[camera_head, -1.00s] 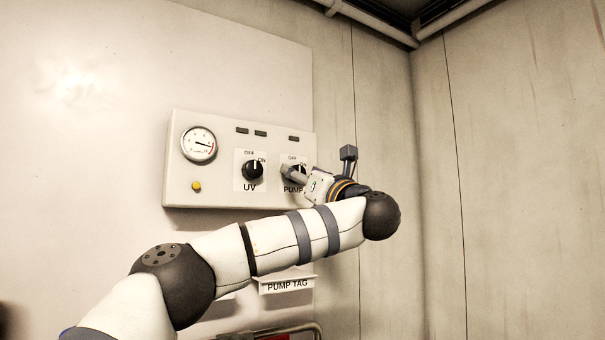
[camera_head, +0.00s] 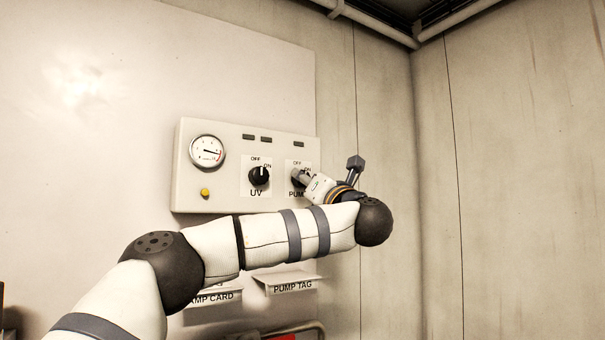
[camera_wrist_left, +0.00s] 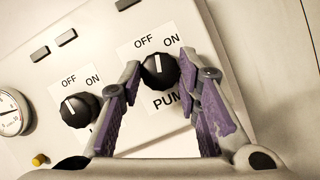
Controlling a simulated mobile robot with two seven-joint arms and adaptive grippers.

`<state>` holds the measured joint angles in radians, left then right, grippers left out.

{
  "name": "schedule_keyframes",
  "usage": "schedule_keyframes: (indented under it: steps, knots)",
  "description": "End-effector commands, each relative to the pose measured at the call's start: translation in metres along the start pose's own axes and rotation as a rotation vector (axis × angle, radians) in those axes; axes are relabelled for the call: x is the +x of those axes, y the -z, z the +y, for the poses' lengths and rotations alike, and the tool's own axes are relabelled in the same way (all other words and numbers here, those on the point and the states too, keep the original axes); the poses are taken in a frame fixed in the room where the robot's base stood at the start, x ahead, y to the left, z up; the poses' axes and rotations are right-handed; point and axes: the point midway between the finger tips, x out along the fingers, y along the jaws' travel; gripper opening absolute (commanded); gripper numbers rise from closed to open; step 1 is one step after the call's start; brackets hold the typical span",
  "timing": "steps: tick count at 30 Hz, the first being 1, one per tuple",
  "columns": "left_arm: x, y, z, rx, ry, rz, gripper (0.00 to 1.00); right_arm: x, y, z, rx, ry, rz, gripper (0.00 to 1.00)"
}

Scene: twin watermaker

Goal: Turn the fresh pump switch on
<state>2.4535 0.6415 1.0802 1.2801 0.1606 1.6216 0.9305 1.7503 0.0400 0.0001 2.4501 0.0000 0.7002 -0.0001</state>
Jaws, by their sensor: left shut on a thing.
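The pump switch is a round black knob (camera_wrist_left: 159,72) with a white pointer line, on a white plate marked OFF, ON and PUMP. In the left wrist view its pointer stands nearly upright, closer to OFF than to ON. My left gripper (camera_wrist_left: 160,82) has its purple-padded fingers on both sides of this knob and is shut on it. In the head view the left gripper (camera_head: 302,181) reaches the panel from the right and covers most of the pump knob. My right gripper is not in view.
The control panel (camera_head: 226,197) also carries the UV knob (camera_head: 260,176), a dial gauge (camera_head: 207,151), a yellow button (camera_head: 205,193) and dark indicators. A PUMP TAG holder (camera_head: 292,288) and another card holder are below. The right wall (camera_head: 520,180) is bare.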

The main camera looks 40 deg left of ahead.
Motion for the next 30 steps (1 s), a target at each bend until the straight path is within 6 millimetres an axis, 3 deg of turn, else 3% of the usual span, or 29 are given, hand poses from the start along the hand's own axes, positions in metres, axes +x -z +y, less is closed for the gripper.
schedule_keyframes:
  steps: [1, 6, 18, 30]
  knots:
    - [0.0007, -0.0071, 0.0112, 0.025, 0.009, -0.005, 0.03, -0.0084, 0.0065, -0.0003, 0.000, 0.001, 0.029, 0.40]
    - [0.0007, -0.0044, 0.0080, 0.180, 0.072, -0.010, 0.03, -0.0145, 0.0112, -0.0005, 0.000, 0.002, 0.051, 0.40]
    - [0.0006, -0.0032, 0.0064, 0.502, 0.203, -0.020, 0.03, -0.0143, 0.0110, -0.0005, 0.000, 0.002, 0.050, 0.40]
    - [0.0010, -0.0036, 0.0071, 0.681, 0.276, -0.026, 0.03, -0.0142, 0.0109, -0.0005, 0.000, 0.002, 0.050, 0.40]
